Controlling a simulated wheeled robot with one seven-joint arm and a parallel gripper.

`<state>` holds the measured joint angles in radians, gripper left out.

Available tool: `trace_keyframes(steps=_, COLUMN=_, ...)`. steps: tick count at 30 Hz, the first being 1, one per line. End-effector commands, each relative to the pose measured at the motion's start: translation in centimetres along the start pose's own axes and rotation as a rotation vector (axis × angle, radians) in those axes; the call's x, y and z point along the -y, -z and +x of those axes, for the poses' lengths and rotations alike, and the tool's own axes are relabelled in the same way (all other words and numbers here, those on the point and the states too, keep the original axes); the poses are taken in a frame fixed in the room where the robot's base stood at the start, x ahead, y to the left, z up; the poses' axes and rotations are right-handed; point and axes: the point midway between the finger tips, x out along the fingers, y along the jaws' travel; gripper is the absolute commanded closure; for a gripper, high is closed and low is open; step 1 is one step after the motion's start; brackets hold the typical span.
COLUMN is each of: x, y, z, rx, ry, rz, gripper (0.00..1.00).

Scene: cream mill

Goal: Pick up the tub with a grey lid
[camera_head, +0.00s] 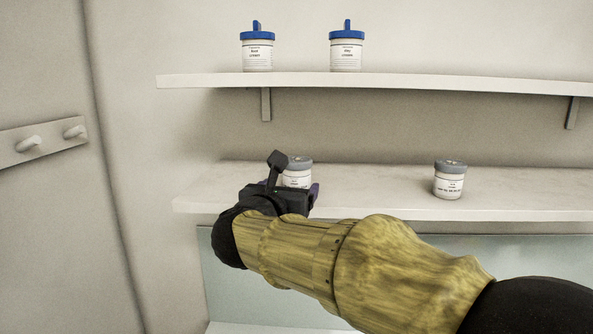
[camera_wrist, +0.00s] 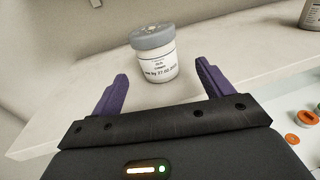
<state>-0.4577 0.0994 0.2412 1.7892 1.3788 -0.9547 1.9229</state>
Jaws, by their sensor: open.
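A white tub with a grey lid (camera_head: 297,174) stands upright on the lower shelf, partly hidden behind my gripper in the head view. In the wrist view this tub (camera_wrist: 155,57) stands just beyond the fingertips, its label facing me. My gripper (camera_wrist: 160,82) is open and empty, its purple fingers pointing at the tub with one on either side of the line to it. In the head view my gripper (camera_head: 290,190) is at the shelf's front edge. A second grey-lidded tub (camera_head: 449,180) stands further right on the same shelf; part of a tub also shows at the wrist view's top right (camera_wrist: 310,14).
The lower shelf (camera_head: 380,190) is bare between the two tubs. The upper shelf (camera_head: 400,83) overhangs it and holds two blue-lidded tubs (camera_head: 257,52), (camera_head: 347,50). A peg rail (camera_head: 50,140) is on the left wall. Small orange-topped items (camera_wrist: 306,118) lie below the shelf at right.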

Motion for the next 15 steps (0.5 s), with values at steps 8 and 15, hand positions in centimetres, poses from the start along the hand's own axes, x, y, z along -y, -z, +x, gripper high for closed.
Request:
trace_keyframes(steps=8, x=-0.1, y=-0.1, z=0.2, rx=-0.001, ry=-0.001, rz=-0.001, gripper=0.21)
trace_keyframes(steps=15, x=-0.4, y=-0.3, z=2.5, rx=-0.003, ry=0.000, rz=-0.004, gripper=0.21)
